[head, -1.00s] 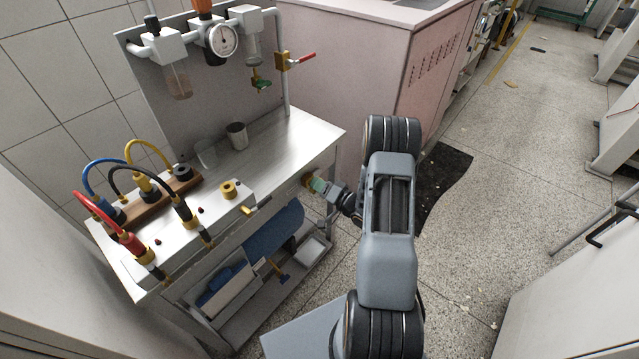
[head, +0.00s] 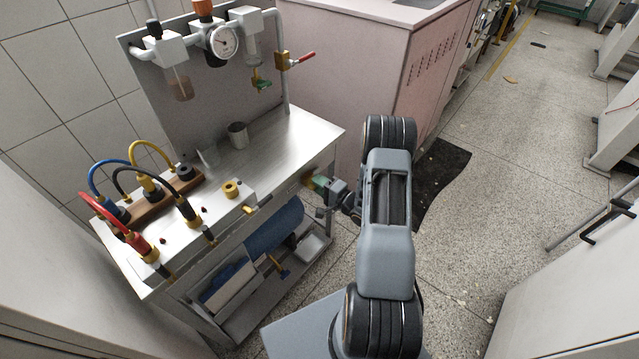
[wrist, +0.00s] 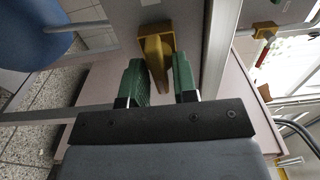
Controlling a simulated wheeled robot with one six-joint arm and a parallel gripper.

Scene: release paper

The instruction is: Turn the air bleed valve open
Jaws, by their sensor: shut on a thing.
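A brass valve with a tapered handle (wrist: 155,53) is mounted on the bench's edge panel and sits between my two green finger pads in the wrist view. My gripper (wrist: 158,66) is shut on this handle. In the head view, my gripper (head: 322,184) is at the right part of the bench's front edge; a bit of the brass valve (head: 307,176) shows just left of the green pads, and the rest is hidden.
The metal bench (head: 285,140) carries a grey cup (head: 237,135), a clear cup (head: 208,156) and a white panel (head: 222,207) with coloured cables. A pink cabinet (head: 345,65) stands behind my arm.

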